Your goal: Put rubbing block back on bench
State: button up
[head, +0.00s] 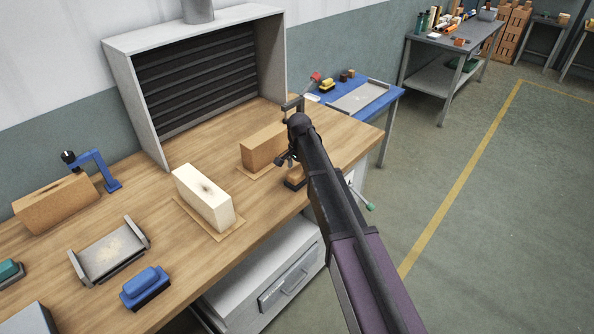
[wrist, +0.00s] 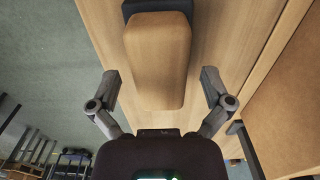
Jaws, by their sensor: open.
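A small brown wooden block with a dark base (head: 295,178), which looks like the rubbing block, lies on the wooden bench (head: 150,225) near its front right edge. My arm partly hides it in the head view. In the wrist view the block (wrist: 158,60) lies ahead, its near end reaching between the fingertips. My gripper (wrist: 160,82) is open, with a finger on each side and a visible gap to the block on both sides. In the head view my gripper (head: 283,160) is over the right part of the bench, beside the block.
A pale brick (head: 203,198) and a tan brick (head: 262,148) stand on boards on the bench. A blue block (head: 145,285), a metal tray (head: 108,252) and a louvred hood (head: 195,75) are further left. A blue table (head: 385,97) stands behind; the floor at right is clear.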

aim_at(299, 170)
jog(key=shift+r, duration=0.15)
notch_tip(299, 170, up, 12)
jog(key=p, duration=1.2)
dwell(0.8)
jog(key=s+d+n, duration=0.7)
jog(key=s+d, duration=1.5)
jog(key=s, duration=0.4)
jog(key=shift+d+n, duration=0.2)
jog(key=shift+n, duration=0.1)
